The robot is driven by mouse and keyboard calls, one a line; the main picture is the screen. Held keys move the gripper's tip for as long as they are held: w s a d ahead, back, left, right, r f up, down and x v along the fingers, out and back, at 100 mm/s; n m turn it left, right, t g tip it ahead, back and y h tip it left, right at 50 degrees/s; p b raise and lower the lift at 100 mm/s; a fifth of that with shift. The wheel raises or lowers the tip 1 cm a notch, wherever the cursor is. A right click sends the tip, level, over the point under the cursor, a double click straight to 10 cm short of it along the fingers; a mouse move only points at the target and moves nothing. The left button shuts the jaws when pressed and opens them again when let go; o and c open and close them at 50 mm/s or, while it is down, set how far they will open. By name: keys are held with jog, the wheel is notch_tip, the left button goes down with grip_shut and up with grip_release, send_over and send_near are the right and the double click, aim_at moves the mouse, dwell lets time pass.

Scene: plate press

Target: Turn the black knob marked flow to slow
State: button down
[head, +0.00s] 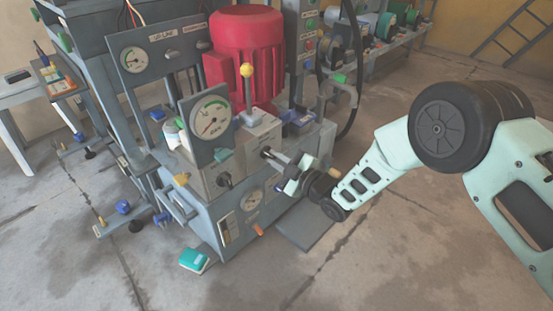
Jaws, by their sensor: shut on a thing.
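My gripper (272,156) reaches in from the right to the front of the grey press unit. Its fingers are shut on a small black knob (265,151) on the grey block's front face. The fingers hide most of this knob, and its marking and pointer cannot be read. A second black knob (224,180) sits lower left on the same block, clear of the gripper. Its marking is too small to read.
A round gauge (211,117) on a grey plate and a yellow-topped lever (247,70) stand above the block. A red motor (246,45) is behind. A lower gauge (251,199) and an orange handle (258,230) are below. A teal box (195,259) lies on the floor.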

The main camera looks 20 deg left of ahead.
jog(key=shift+d+f, duration=0.1)
jog(key=shift+f, duration=0.05)
jog(key=c, duration=1.5)
grip_release()
jog(key=shift+o, duration=0.2)
jog(key=p+v, duration=0.5)
jog(key=v, duration=1.2)
jog(key=shift+d+p, duration=0.2)
jog(key=shift+p, duration=0.15)
